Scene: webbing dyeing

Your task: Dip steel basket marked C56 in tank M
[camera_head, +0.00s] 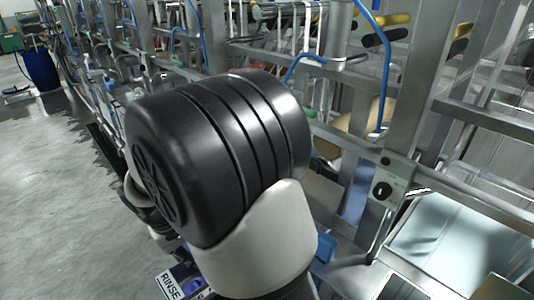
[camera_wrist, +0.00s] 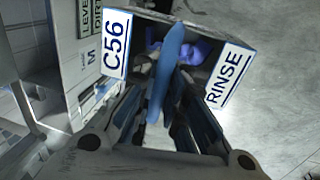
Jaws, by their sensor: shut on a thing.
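The steel basket marked C56 (camera_wrist: 143,42) shows in the wrist view, with a white C56 label on one side and a RINSE label on another. Purple-blue material lies inside it. Its blue handle (camera_wrist: 168,62) runs between the fingers of my gripper (camera_wrist: 163,108), which is shut on it. In the head view only the basket's RINSE label (camera_head: 171,285) and nearby bits show; my arm hides the rest. A pale panel marked M (camera_wrist: 90,55), apparently of tank M, stands left of the basket in the wrist view. The tank's opening cannot be made out.
Metal frames with rails and blue hoses (camera_head: 385,75) line the back and right in the head view. An open basin with pale liquid (camera_head: 440,240) lies at lower right. A blue drum (camera_head: 41,68) stands far left. The grey floor (camera_head: 50,190) at left is clear.

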